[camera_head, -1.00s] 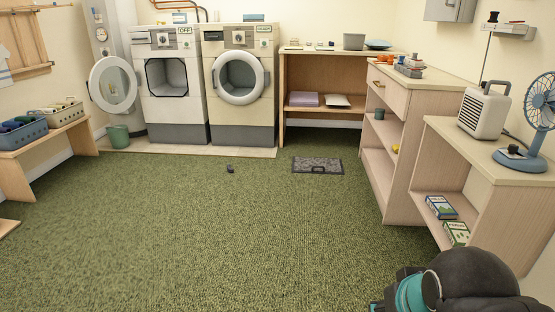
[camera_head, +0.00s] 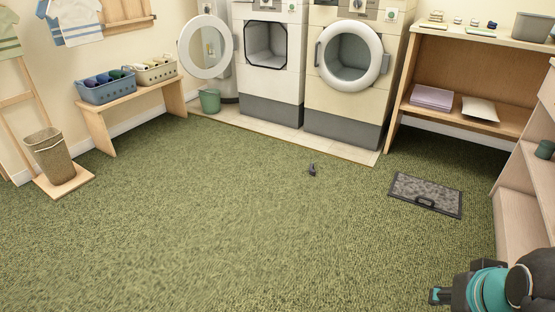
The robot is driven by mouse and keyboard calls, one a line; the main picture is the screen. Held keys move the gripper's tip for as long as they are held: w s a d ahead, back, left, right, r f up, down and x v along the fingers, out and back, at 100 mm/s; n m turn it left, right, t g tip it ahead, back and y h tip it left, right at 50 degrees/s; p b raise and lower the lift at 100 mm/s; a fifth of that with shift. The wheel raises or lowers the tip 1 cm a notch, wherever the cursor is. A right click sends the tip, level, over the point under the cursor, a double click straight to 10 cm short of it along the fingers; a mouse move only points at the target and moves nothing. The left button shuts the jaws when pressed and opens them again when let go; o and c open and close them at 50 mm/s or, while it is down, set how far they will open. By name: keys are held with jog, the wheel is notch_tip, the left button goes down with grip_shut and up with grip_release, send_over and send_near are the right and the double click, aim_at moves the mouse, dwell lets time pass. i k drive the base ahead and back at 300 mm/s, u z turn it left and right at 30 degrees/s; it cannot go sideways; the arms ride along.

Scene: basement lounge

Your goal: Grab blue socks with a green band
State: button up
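A blue basket (camera_head: 103,96) on the low wooden bench at the left holds several rolled, sock-like bundles in dark blue, green and other dark colours. They are too small to tell whether one is blue with a green band. A beige basket (camera_head: 154,78) beside it holds pale rolled bundles. A small dark object (camera_head: 312,170) lies on the green carpet, too small to identify. Part of my arm, black and teal, shows at the bottom right, far from the baskets. My gripper's fingers do not show.
A grey mat or board with a handle (camera_head: 425,194) lies on the carpet at the right. Wooden shelves (camera_head: 530,195) stand at the right edge. A wicker bin (camera_head: 50,155) and green bucket (camera_head: 210,101) stand at the left and back.

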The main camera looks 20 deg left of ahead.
aim_at(311, 172)
jog(key=u, duration=0.3)
jog(key=i, duration=0.7)
jog(key=u, duration=0.65)
jog(key=k, duration=1)
jog(key=u, duration=1.05)
jog(key=i, duration=3.4)
jog(key=z, duration=1.55)
jog(key=i, duration=0.95)
jog(key=z, duration=1.25)
jog(key=i, duration=0.35)
jog(key=z, duration=0.15)
